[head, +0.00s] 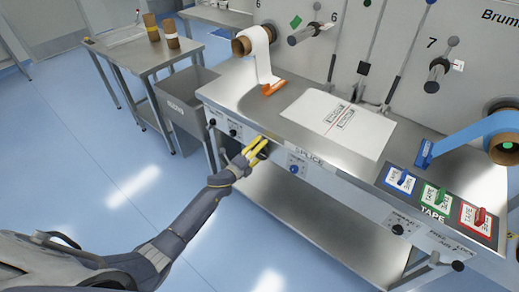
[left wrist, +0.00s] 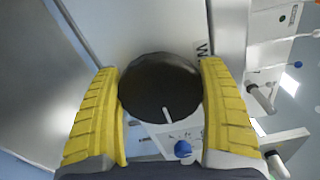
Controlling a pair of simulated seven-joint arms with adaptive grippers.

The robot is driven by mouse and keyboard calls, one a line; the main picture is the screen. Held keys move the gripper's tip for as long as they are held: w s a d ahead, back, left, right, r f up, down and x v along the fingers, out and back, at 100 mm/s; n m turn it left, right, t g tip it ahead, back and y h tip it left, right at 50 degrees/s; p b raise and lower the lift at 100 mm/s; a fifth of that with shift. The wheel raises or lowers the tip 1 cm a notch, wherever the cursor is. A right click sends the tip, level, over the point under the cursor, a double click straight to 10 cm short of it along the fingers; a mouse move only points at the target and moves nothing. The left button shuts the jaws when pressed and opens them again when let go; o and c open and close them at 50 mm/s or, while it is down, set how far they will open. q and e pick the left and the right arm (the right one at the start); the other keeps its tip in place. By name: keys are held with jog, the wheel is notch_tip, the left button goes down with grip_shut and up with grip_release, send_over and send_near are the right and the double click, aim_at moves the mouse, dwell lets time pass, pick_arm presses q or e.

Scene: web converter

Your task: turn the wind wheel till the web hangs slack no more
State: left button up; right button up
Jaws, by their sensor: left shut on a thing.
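The wind wheel (left wrist: 160,86) is a round black knob with a white mark on its rim, on the front panel beside a label beginning with "W". My left gripper (head: 257,147) reaches it at the table's front. In the left wrist view its yellow fingers (left wrist: 162,110) are shut on the wheel, one on each side. In the head view the wheel is mostly hidden behind the fingers. A white web (head: 264,66) runs from a brown roll core down to an orange piece on the table. A blue web (head: 470,133) runs from the right roll to a blue piece. My right gripper is out of view.
A blue knob (head: 294,169) sits right of the wheel under the "SPLICE" label. A white sheet (head: 335,122) lies on the steel table. A tape panel (head: 438,199) is at the right. A grey bin (head: 182,102) stands left, with open floor in front.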

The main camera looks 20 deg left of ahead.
pick_arm(q)
jog(key=shift+f+m, duration=0.1)
jog(key=shift+m, duration=0.7)
jog(key=o, duration=1.2)
jog(key=shift+c, duration=0.2)
jog(key=shift+s, duration=0.1)
jog(key=v, duration=1.2)
